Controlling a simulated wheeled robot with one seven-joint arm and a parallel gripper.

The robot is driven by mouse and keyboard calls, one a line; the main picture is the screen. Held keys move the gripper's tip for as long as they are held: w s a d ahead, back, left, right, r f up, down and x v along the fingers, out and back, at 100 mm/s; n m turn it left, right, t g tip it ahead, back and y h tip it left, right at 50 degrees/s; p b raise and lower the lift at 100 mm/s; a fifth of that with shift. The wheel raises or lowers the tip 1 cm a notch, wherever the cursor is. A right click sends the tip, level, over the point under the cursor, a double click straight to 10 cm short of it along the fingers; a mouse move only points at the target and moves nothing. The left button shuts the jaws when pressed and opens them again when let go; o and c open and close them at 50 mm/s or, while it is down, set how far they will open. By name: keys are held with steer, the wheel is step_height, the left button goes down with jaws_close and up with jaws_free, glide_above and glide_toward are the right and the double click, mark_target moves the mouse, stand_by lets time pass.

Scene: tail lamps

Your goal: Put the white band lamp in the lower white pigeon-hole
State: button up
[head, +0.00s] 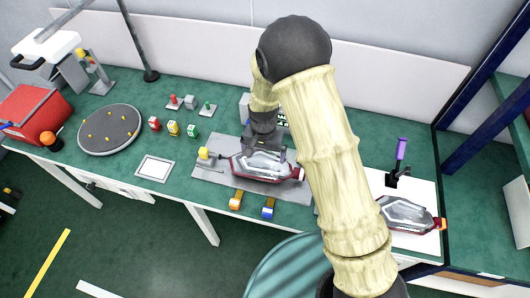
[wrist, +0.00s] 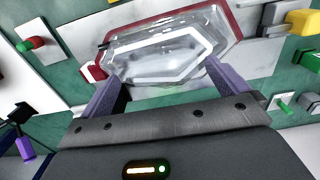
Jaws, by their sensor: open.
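A tail lamp (head: 262,166) with a clear lens, dark red housing and a white end piece lies on the grey mat (head: 210,180) in the middle of the bench. It appears to be the white band lamp. The wrist view shows this lamp (wrist: 170,48) between and just beyond my purple fingers, with its white end at the left. My gripper (wrist: 160,76) is open over the lamp; in the head view my gripper (head: 264,148) hides part of it. I cannot make out a lower white pigeon-hole in either view.
A second lamp (head: 404,214) with an orange end lies on a white board at the right, near a purple-handled tool (head: 401,150). A yellow-topped fixture (head: 204,154) stands by the mat's left end. Orange (head: 236,200) and blue (head: 268,208) clips sit at its front edge.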

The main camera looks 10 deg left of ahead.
steer(key=shift+s+a+f, duration=0.2)
steer(key=shift+a+f, duration=0.1)
steer(key=shift+f, duration=0.15)
steer(key=shift+d, duration=0.1)
steer(key=shift+c, duration=0.4)
steer(key=shift+w, duration=0.15)
steer(key=c, duration=1)
steer(key=shift+r, duration=0.15)
steer(key=shift+c, duration=0.2)
steer(key=shift+r+p, duration=1.35)
steer(key=shift+r, duration=0.15)
steer(key=shift+r+p, duration=0.5)
steer(key=shift+r, duration=0.1)
